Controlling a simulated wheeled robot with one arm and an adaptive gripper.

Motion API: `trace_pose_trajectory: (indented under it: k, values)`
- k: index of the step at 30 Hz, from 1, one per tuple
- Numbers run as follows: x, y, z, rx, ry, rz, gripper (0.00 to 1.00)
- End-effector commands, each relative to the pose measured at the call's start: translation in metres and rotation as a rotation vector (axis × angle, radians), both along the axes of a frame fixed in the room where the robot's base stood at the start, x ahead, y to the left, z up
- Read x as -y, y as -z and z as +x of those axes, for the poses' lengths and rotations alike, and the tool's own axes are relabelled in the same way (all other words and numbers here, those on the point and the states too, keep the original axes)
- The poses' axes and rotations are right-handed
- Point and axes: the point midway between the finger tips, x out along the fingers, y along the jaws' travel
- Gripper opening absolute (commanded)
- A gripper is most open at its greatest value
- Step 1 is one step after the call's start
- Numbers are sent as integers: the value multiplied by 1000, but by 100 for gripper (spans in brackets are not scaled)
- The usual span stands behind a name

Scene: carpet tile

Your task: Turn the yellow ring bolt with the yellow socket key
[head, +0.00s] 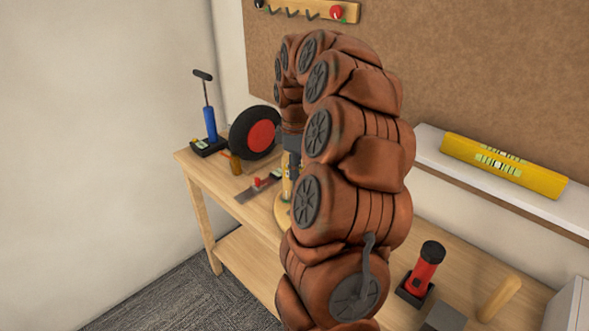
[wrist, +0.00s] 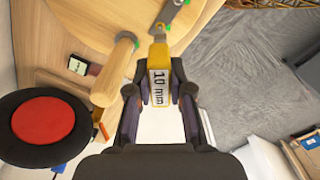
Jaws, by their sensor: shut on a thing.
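In the wrist view my gripper (wrist: 158,88) is shut on a yellow key (wrist: 158,56) marked "10 mm". The key's far end lies by a grey metal piece (wrist: 170,14) with green bits, over a round wooden board (wrist: 85,18). I cannot tell whether key and metal touch. A yellow ring bolt cannot be made out in either view. In the head view my gripper (head: 290,140) is above the bench, mostly hidden by my arm, with a yellow part below it.
A wooden peg (wrist: 115,72) stands left of the key. A wheel with a red hub (head: 254,133) and a blue pump (head: 209,122) stand at the bench's far end. A red torch (head: 425,268) is at the right, and a yellow level (head: 503,165) lies on the shelf.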

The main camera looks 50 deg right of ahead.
Motion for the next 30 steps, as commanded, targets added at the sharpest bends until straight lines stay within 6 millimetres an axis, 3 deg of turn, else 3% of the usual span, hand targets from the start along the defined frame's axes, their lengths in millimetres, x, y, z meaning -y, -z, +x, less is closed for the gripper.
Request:
trace_pose_trajectory:
  k: [30]
  values:
    - [0,42,0,0,1,0,0]
